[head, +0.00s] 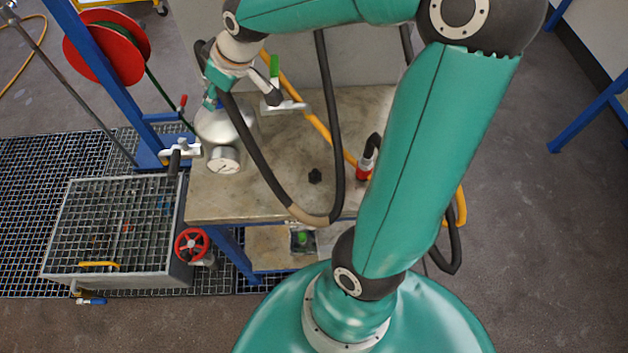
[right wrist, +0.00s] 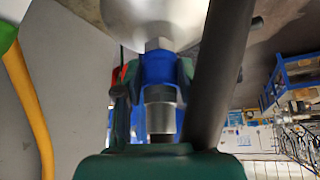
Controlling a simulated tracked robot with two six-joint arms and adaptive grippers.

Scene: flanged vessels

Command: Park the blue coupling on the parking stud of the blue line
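My right gripper (head: 213,98) is beside the silver domed vessel (head: 212,124), at the left of the bench. In the right wrist view its fingers (right wrist: 158,72) lie on both sides of the blue coupling (right wrist: 159,70), which has a grey metal collar, and look closed on it. The coupling's far end meets or nearly meets a metal fitting below the silver dome (right wrist: 150,15); I cannot tell whether they are joined. In the head view the coupling is mostly hidden by the gripper. I cannot make out the blue line's parking stud. My left gripper is out of view.
A dark hose (head: 255,150) loops from the wrist over the bench (head: 270,195). A grated box (head: 110,225) with a red handwheel (head: 192,245) stands left.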

